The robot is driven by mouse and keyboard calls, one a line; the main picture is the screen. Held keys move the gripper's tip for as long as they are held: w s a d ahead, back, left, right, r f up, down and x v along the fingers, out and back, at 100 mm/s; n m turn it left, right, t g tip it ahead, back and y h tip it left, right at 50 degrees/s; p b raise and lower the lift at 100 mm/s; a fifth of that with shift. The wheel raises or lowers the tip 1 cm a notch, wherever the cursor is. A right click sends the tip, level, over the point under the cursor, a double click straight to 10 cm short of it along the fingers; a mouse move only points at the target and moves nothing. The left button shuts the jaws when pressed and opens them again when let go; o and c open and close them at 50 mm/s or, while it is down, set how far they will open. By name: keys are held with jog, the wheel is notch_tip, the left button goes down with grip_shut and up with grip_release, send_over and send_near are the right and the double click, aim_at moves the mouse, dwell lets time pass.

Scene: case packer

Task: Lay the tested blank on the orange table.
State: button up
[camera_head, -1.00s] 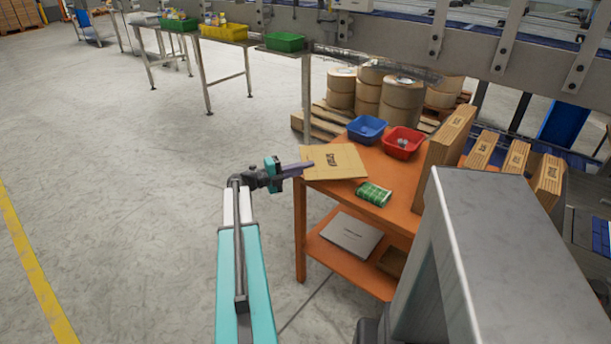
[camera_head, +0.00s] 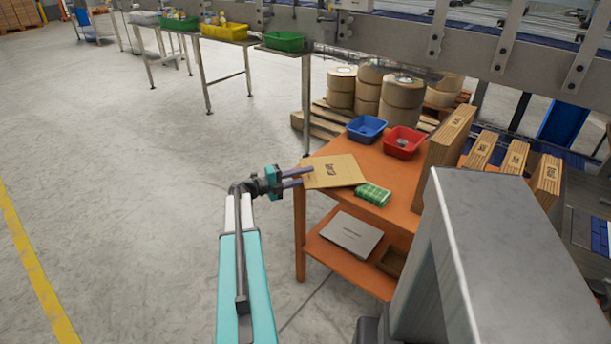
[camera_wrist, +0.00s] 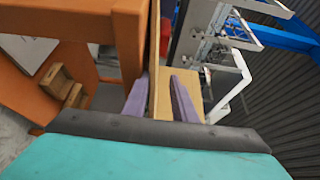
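The tested blank is a flat brown cardboard piece (camera_head: 335,172) with dark print. It lies on the near left part of the orange table (camera_head: 408,171), its left side at the table edge. My gripper (camera_head: 308,176) is at that left edge with its two purple fingers apart. In the wrist view the fingers (camera_wrist: 160,95) also stand apart, with cardboard (camera_wrist: 162,98) showing between and beyond them. I cannot tell whether either finger touches the blank.
A green pack (camera_head: 373,194) lies against or close to the blank's right corner. A blue bin (camera_head: 366,129) and a red bin (camera_head: 403,142) stand behind. Upright cardboard (camera_head: 448,140) stands at the table's right. A grey laptop-like item (camera_head: 350,236) lies on the lower shelf.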

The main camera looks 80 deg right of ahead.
jog(key=shift+w, duration=0.1)
jog(key=b+v, duration=0.1)
jog(key=v, duration=1)
jog(key=shift+w+a+b, duration=0.25)
jog(key=shift+w+b, duration=0.05)
jog(key=shift+w, duration=0.05)
dwell(0.6)
